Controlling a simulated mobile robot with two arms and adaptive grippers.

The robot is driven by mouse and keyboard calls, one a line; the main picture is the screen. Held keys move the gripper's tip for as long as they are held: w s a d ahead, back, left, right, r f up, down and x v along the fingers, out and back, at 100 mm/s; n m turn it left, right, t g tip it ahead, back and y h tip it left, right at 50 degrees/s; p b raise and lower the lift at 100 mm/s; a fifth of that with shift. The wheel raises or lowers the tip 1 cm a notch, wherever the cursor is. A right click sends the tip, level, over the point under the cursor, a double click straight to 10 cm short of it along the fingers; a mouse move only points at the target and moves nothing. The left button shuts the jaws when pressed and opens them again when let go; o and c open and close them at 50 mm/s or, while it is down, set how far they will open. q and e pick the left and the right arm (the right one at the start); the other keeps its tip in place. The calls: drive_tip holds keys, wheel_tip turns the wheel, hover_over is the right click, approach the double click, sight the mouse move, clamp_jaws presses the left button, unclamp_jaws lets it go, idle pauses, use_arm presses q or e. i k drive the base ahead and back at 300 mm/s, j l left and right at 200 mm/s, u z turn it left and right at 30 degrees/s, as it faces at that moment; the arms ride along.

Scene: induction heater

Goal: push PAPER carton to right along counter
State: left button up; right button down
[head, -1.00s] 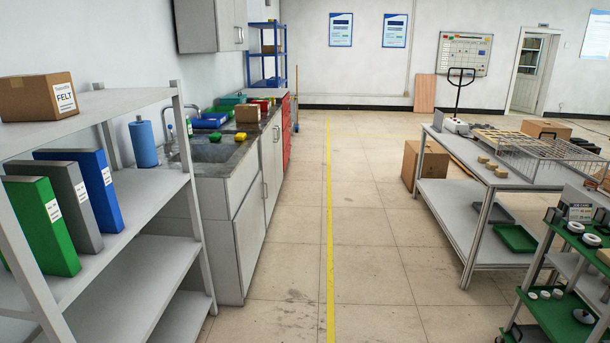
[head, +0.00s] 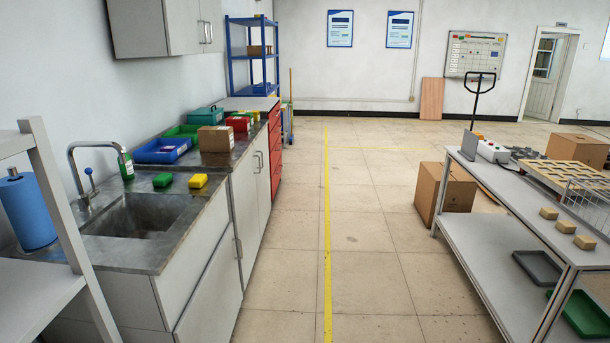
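A small brown carton (head: 215,139) stands upright on the grey counter (head: 145,256) at the left, beyond the sink. I cannot read any label on it, so I cannot tell if it is the PAPER carton. A blue tray (head: 161,150) sits close on its left, and a red bin (head: 238,124) stands behind it to the right. Neither of my grippers is in view.
Green and yellow sponges (head: 197,181) lie on the counter between the sink (head: 140,216) and the carton. A grey shelf (head: 50,190) stands at the near left. A workbench (head: 500,213) is on the right. The floor aisle between (head: 360,250) is clear.

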sight(211, 139)
drive_tip(key=i+z, duration=0.1)
drive_tip(key=i, duration=1.55)
drive_tip(key=i+u, duration=0.45)
drive_tip(key=i+l+u, duration=0.15)
drive_tip(key=i+u, duration=0.25)
